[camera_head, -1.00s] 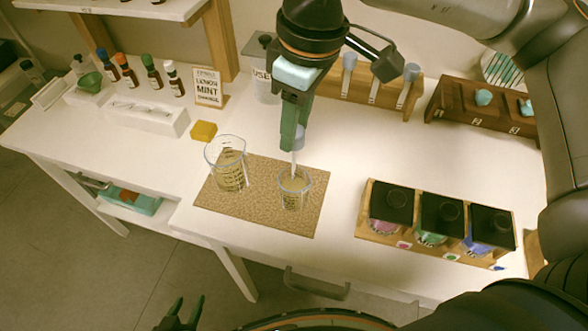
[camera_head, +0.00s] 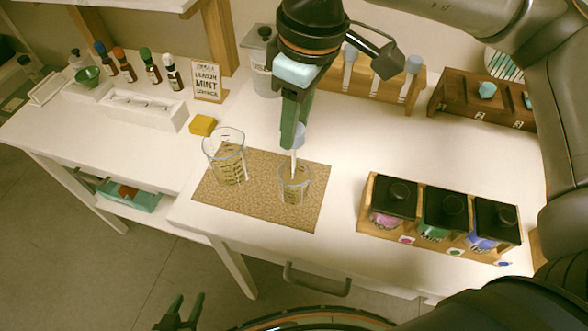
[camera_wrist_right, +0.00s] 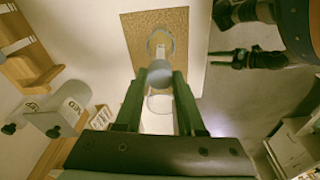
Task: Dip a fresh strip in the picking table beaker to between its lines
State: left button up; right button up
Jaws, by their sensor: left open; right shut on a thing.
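My right gripper (camera_head: 291,125) is shut on a test strip (camera_head: 294,160), held by its pale blue-grey cap. The strip hangs down with its lower end at or inside the mouth of the small beaker (camera_head: 294,188); how deep it reaches and its lines are too small to tell. In the right wrist view the cap (camera_wrist_right: 159,75) sits between the fingers (camera_wrist_right: 158,100), over the beaker's rim. A larger beaker (camera_head: 229,165) with dark marks stands to the left. Both stand on the cork mat (camera_head: 262,215). My left gripper (camera_head: 182,312) is open and empty, low beyond the table's front edge.
A wooden rack (camera_head: 420,95) with capped strips stands behind. A wooden tray (camera_head: 365,215) with black-lidded jars is at right. A yellow block (camera_head: 203,125), a sign (camera_head: 207,82), a grey bin (camera_head: 260,80) and several dropper bottles (camera_head: 173,76) are at left and back.

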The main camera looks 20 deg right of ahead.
jog(key=shift+f+b, duration=1.1)
dwell(0.5)
jog(key=shift+f+b, duration=0.15)
jog(key=shift+b, duration=0.2)
dwell(0.6)
jog(key=shift+r, duration=0.2)
dwell(0.6)
jog(key=shift+r+p, duration=1.95)
jog(key=shift+r, duration=1.2)
